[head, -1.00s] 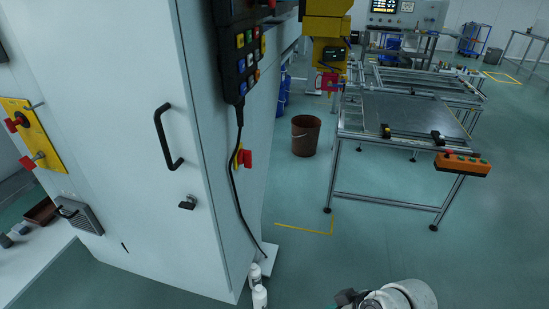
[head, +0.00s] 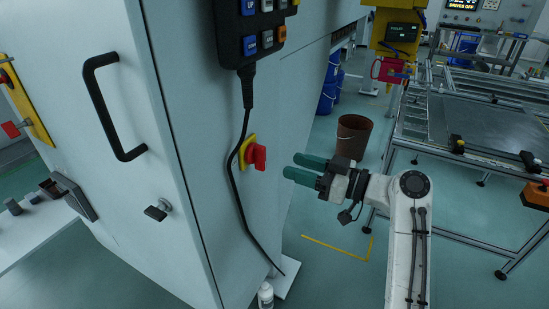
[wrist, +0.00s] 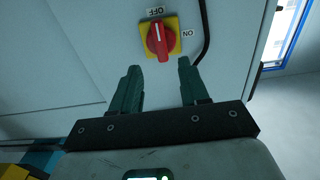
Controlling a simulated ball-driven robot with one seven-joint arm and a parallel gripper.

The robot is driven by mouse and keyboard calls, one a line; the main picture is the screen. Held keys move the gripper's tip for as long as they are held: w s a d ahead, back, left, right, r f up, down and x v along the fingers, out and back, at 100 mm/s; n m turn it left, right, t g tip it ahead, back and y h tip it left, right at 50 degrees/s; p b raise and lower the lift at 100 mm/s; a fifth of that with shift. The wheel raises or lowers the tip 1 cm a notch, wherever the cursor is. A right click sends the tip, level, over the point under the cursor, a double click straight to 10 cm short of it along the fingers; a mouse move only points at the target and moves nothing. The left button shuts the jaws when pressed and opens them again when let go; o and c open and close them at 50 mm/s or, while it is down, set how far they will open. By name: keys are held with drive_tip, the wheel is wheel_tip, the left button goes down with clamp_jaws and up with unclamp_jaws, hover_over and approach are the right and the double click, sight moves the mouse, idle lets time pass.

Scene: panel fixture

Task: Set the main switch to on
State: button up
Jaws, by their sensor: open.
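The main switch (head: 255,155) is a red rotary knob on a yellow plate, on the side of the white cabinet. It also shows in the wrist view (wrist: 160,38), with an OFF label above it and an ON label to its right, both upside down. The knob's white mark points toward OFF. My gripper (head: 294,167) is just right of the knob in the head view, apart from it, fingers pointing at it. In the wrist view my gripper (wrist: 158,66) is open and empty, its two green fingers just below the knob, one to either side.
A black cable (head: 234,190) hangs from a button pendant (head: 252,30) and passes close to the left of the switch. A black door handle (head: 107,107) sticks out of the cabinet front. A brown bucket (head: 353,136) stands on the floor behind my arm.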

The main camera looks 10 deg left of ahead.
sight(265, 157)
drive_tip(key=x, duration=0.7)
drive_tip(key=shift+a+f, duration=0.1)
drive_tip(key=shift+a, duration=0.1)
clamp_jaws()
